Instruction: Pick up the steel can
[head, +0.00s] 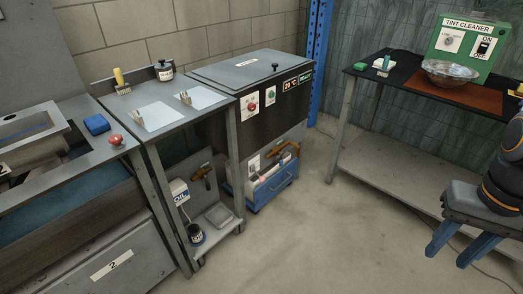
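A small silvery can with a dark knobbed lid and a pale label, seemingly the steel can (165,74), stands upright at the back of the grey metal cart top (180,122). A darker labelled can (196,237) stands on the cart's lower shelf, beside a white OIL container (180,191). My gripper (458,252) is at the right edge of the head view, over the floor and far from both cans. Its two blue fingers point down and stand apart, with nothing seen between them.
A sink bench (62,160) with a blue sponge (97,124) adjoins the cart on the left. Brushes on white sheets (160,115) lie in front of the can. A lidded tank (250,70) stands right of the cart. The middle floor (300,225) is clear.

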